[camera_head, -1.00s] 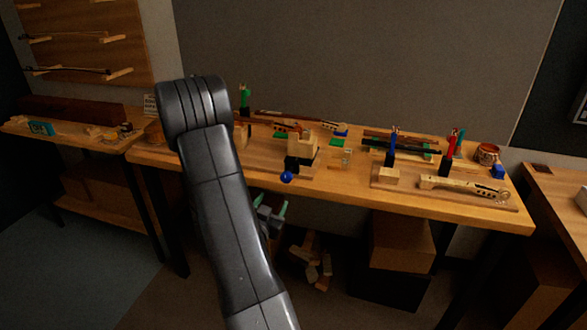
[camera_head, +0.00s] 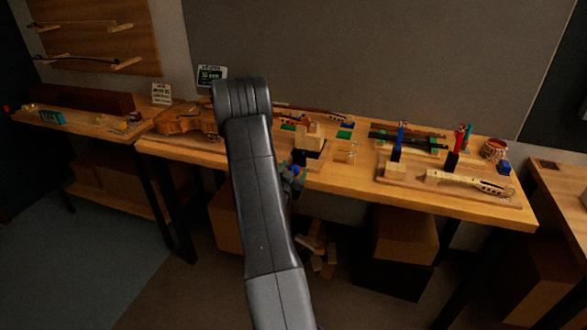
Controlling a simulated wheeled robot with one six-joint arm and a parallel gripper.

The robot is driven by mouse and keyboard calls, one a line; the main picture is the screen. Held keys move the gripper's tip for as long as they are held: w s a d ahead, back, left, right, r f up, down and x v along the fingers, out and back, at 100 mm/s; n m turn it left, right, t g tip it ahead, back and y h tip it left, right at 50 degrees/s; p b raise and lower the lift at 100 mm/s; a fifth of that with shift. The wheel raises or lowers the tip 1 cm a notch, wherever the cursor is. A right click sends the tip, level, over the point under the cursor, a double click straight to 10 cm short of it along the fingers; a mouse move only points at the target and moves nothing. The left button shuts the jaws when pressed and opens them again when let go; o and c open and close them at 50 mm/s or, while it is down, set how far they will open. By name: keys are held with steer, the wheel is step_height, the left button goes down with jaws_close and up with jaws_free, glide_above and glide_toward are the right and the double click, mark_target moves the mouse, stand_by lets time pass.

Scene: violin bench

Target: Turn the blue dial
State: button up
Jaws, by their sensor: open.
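The blue dial (camera_head: 295,170) shows as a small blue spot at the front edge of the bench, below a small black box (camera_head: 299,157). My gripper (camera_head: 292,178) is at the dial, just in front of the bench edge, with its fingers close around or beside the blue spot. It is open. The gripper is small and partly hidden behind my arm, so I cannot tell whether the fingers touch the dial.
The wooden bench (camera_head: 430,203) holds a pale wooden block (camera_head: 309,142), a violin (camera_head: 186,119), a violin neck (camera_head: 470,183) and upright blue and red tools at the right. Boxes (camera_head: 403,240) stand underneath. The floor at the left is clear.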

steer(key=shift+w, duration=0.2)
steer(key=shift+c, duration=0.3)
steer(key=c, duration=0.9)
steer(key=shift+f+n+b, duration=0.2)
steer(key=shift+n+b, duration=0.1)
steer(key=shift+b, duration=0.6)
steer(key=shift+r+n+b, duration=0.15)
steer(key=shift+n+b, duration=0.55)
steer(key=shift+b, duration=0.15)
steer(key=o, duration=1)
steer(key=shift+c, duration=0.2)
steer(key=shift+s, duration=0.1)
